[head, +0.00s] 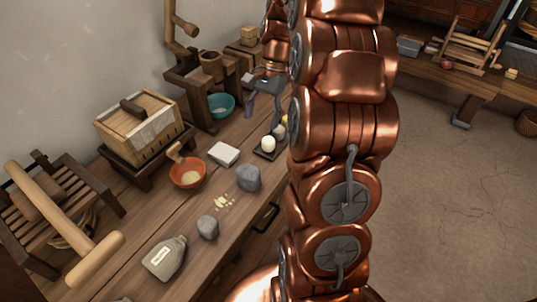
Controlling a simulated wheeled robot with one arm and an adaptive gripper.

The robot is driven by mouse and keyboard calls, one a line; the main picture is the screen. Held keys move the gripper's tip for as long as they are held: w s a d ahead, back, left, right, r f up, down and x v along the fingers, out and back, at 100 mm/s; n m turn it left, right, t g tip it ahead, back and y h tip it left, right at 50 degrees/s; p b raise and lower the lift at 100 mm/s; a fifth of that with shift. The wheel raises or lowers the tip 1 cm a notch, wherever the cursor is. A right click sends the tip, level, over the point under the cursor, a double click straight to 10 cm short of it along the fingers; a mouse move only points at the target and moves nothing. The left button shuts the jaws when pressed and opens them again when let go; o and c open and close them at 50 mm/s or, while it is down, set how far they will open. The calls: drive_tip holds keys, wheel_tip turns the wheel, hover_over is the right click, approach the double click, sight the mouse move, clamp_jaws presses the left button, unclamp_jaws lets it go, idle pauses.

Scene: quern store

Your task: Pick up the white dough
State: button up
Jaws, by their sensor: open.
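A small rounded white lump (268,143), which looks like the white dough, sits on a small dark tray (263,154) near the front edge of the wooden bench. My gripper (264,119) is open and empty, above and behind the lump in the head view, with its fingers pointing down. One finger hangs near the teal bowl and the other near the tray. A pale yellow thing (284,121) beside the tray is partly hidden by my arm. A flat white block (223,153) also lies on the bench, left of the tray.
Open floor (450,210) lies to the right.

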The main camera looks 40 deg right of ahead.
sight(267, 146)
drive_tip(key=d+f+m+b, duration=0.1)
drive_tip(key=d+f, duration=0.1)
drive_tip(key=w+d+f+m+b, duration=0.1)
drive_tip(key=d+f, duration=0.2)
drive_tip(key=w+d+f+m+b, duration=0.1)
drive_tip(key=d+f, duration=0.1)
drive_tip(key=shift+d+f+t+y+b, duration=0.3)
drive_tip(key=shift+f+y+b, duration=0.05)
drive_tip(key=shift+y, duration=0.05)
drive_tip(key=shift+w+a+x, duration=0.15)
drive_tip(key=shift+x, duration=1.75)
drive_tip(key=shift+w+a+x, duration=0.15)
drive_tip(key=shift+w+x, duration=0.05)
drive_tip(key=shift+x, duration=1.7)
drive_tip(key=shift+r, duration=0.15)
drive_tip(key=shift+c, duration=0.2)
drive_tip(key=c, duration=1.2)
drive_tip(key=shift+r, duration=0.15)
wheel_tip(267, 146, up, 10)
